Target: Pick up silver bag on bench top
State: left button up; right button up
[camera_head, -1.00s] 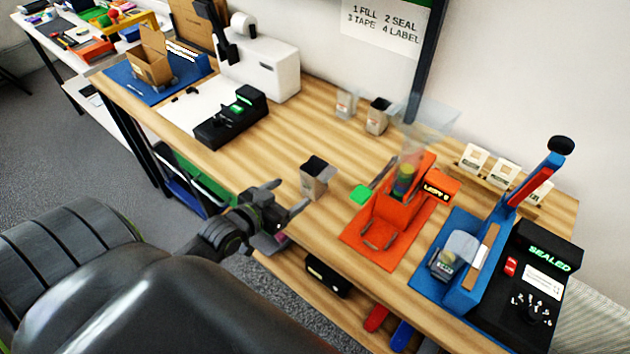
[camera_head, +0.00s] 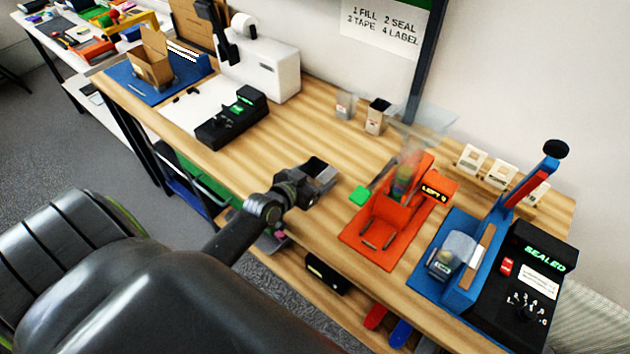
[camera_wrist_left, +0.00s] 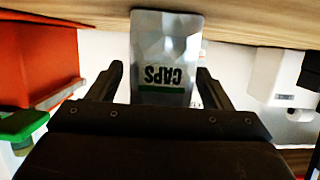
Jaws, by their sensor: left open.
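The silver bag (camera_head: 322,171) stands upright on the bench top (camera_head: 290,130) near its front edge, its top open. In the left wrist view the bag (camera_wrist_left: 166,50) appears upside down, with a "CAPS" label and a green stripe. My left gripper (camera_head: 312,184) is at the bag in the head view and hides its lower part. In the wrist view the left gripper (camera_wrist_left: 160,82) is open, one finger on each side of the bag, with a small gap to each side. My right gripper is not in view.
An orange filling device (camera_head: 392,215) with a green tab (camera_head: 360,195) stands right of the bag. Two more bags stand behind, one grey-brown (camera_head: 377,117). A blue sealer (camera_head: 460,265) is at the right. A black scale-like unit (camera_head: 232,120) is at the left. Bench is clear left of the bag.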

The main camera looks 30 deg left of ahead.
pick_arm(q)
jog(key=c, duration=1)
jog(key=shift+r, duration=0.1)
jog(key=shift+c, duration=0.2)
